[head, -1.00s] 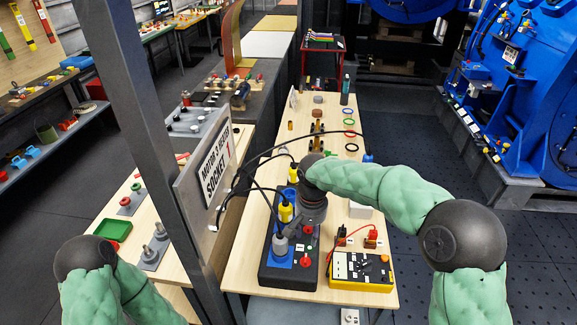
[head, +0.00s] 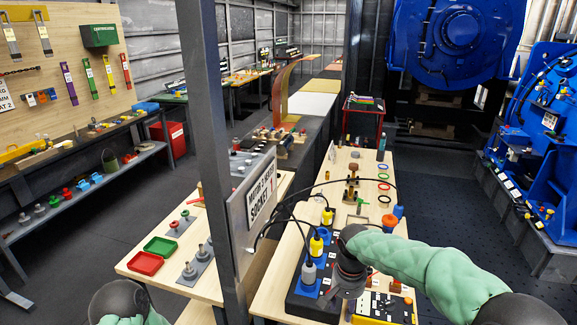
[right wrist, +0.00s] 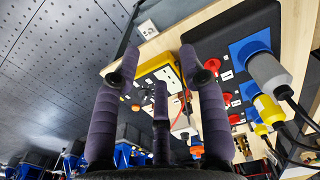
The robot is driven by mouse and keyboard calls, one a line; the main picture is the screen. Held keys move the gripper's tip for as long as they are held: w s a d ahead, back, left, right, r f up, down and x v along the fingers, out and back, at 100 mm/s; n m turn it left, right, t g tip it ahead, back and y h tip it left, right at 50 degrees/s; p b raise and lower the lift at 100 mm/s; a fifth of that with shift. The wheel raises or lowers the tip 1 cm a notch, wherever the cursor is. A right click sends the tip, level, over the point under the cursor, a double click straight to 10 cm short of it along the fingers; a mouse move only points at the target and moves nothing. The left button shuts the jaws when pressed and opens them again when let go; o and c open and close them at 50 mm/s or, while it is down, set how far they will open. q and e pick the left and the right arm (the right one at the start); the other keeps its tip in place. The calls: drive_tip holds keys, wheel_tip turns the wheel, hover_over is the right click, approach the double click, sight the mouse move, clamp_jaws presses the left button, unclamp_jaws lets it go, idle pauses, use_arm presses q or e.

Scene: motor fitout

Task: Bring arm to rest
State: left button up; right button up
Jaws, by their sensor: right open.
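My right arm (head: 440,265), in a green sleeve, reaches in from the lower right in the head view. Its gripper (head: 345,288) is over the workbench (head: 268,296), between the black socket box and the yellow tester (head: 385,308). In the right wrist view the purple-padded fingers (right wrist: 158,65) are spread, with nothing between them. The socket box (right wrist: 238,50) and yellow tester (right wrist: 165,80) lie beyond them. Of my left arm only a dark joint (head: 118,300) and a bit of green sleeve show at the lower left; its gripper is out of view.
Grey and yellow plugs (head: 316,245) with black cables stand in the socket box. A steel post (head: 215,150) and a socket sign (head: 252,205) stand left of the bench. Coloured rings (head: 383,186) lie farther back. Dark floor (head: 450,200) is free at right.

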drive_tip(key=s+a+f+n+y+b, duration=0.1)
drive_tip(key=s+a+f, duration=0.15)
drive_tip(key=f, duration=0.75)
drive_tip(key=s+a+f+y+b, duration=0.1)
drive_tip(key=s+a+f+y, duration=0.15)
drive_tip(key=f, duration=0.85)
use_arm(q)
wheel_tip(320, 180, down, 4)
drive_tip(key=shift+r+b, duration=0.25)
drive_tip(key=shift+b, duration=0.5)
use_arm(e)
drive_tip(key=s+f, duration=1.4)
drive_tip(key=s, duration=0.3)
drive_tip(key=shift+s+f, duration=0.3)
drive_tip(key=shift+s, duration=0.05)
drive_tip(key=shift+y, duration=0.25)
